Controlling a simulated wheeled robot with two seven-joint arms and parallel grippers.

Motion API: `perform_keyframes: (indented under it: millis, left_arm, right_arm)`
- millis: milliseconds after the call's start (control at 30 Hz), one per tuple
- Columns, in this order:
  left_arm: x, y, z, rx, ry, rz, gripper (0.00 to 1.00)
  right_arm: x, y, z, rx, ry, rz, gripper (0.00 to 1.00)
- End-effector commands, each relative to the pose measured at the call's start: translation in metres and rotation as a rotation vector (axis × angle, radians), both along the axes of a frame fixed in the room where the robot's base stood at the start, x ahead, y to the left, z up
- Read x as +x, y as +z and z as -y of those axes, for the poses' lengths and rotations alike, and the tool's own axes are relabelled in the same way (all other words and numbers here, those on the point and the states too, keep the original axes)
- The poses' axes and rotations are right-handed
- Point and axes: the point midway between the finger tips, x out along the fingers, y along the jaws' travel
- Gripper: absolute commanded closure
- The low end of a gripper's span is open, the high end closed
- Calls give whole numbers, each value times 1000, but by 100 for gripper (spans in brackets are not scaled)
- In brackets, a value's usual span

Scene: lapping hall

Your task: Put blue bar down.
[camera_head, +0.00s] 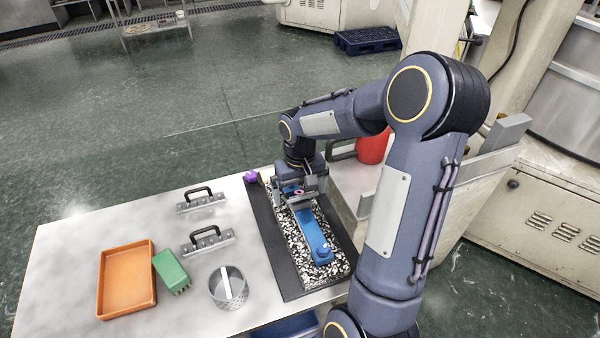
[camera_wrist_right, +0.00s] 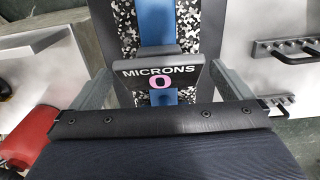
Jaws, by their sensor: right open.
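The blue bar (camera_head: 311,234) lies lengthwise on a black-and-white speckled strip in the dark tray (camera_head: 270,240) on the table. In the right wrist view the blue bar (camera_wrist_right: 156,22) runs under a dark block marked "MICRONS" (camera_wrist_right: 160,72). My right gripper (camera_head: 299,197) is over the far end of the bar. In the wrist view its fingers (camera_wrist_right: 157,85) stand wide apart, one on each side of the block, with gaps. It is open. Whether the block touches the bar is unclear. My left gripper is not in view.
The table also holds an orange tray (camera_head: 104,288), a green brush (camera_head: 170,270), a perforated metal cup (camera_head: 229,287) and two handled plates (camera_head: 207,240). A purple object (camera_head: 251,177) is at the tray's far corner. A red container (camera_head: 371,150) stands behind my right arm.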

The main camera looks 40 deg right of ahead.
Motion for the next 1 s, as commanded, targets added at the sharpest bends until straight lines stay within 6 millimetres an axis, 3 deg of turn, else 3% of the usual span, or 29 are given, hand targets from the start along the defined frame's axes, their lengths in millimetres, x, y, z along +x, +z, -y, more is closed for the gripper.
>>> perform_keyframes:
  millis: [300,633,767,833,1000]
  left_arm:
    - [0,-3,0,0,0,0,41]
    - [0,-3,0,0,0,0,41]
    - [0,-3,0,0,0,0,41]
    - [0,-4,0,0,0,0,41]
    - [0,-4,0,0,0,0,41]
  right_arm:
    - [1,69,0,0,1,6,1]
    - [-9,105,-7,12,11,26,1]
    - [-43,124,-32,59,45,119,1]
    - [-71,130,-52,98,70,190,1]
    - [-133,128,-100,198,120,366,1]
